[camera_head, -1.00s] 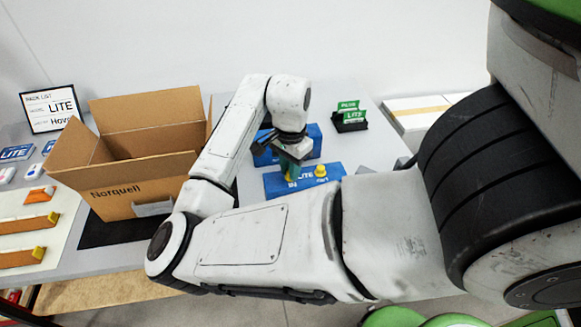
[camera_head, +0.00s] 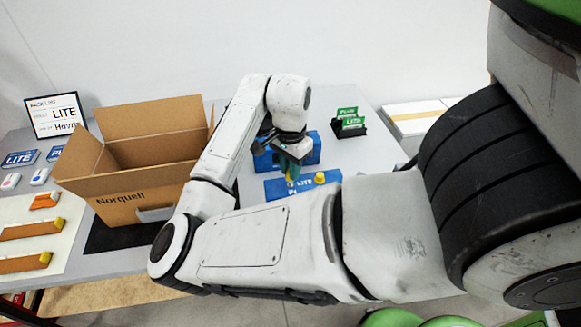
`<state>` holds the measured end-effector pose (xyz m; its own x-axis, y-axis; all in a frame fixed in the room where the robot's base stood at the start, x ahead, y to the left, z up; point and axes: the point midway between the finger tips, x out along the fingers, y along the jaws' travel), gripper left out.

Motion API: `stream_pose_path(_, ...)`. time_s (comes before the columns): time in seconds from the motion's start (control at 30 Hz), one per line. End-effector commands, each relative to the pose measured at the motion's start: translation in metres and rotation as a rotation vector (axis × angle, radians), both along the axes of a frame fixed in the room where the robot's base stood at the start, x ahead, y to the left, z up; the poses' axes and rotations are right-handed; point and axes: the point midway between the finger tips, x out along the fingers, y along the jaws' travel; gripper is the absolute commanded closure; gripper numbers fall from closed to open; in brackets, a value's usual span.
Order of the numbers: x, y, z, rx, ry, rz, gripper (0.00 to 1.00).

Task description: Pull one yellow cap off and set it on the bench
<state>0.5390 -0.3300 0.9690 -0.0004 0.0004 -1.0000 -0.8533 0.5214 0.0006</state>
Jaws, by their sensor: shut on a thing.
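A blue analyser block marked LITE (camera_head: 275,188) lies on the bench behind my forearm. One yellow cap (camera_head: 320,178) stands on its right part, free of the gripper. A second yellow cap (camera_head: 291,183) shows at the tips of my gripper (camera_head: 290,174), over the left part of the block. The gripper points down and is shut on this left cap, which its greenish fingers mostly hide. I cannot tell whether that cap still touches the block. My forearm hides the block's front edge.
Another blue block (camera_head: 311,150) lies just behind the gripper. An open Norquell carton (camera_head: 125,203) stands on a dark mat to the left. Green cards in a black holder (camera_head: 348,130) stand at the back right. Bare bench (camera_head: 368,158) lies right of the blocks.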

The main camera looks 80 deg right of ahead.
Motion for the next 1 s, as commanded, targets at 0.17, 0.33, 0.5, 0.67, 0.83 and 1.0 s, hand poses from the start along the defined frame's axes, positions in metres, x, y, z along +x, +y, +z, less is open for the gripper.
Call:
stream_pose_path(0.17,0.000,0.000,0.013,-0.001,0.001,0.000,1.00)
stream_pose_path(0.33,0.000,0.000,0.022,-0.001,0.000,0.000,1.00)
stream_pose_path(0.5,0.000,0.000,0.031,-0.001,0.000,0.000,1.00)
stream_pose_path(0.67,0.000,0.000,0.040,-0.001,0.000,0.000,1.00)
stream_pose_path(0.83,0.000,0.000,0.047,-0.001,-0.001,0.000,1.00)
stream_pose_path(1.0,0.000,0.000,0.047,0.000,0.000,0.000,1.00)
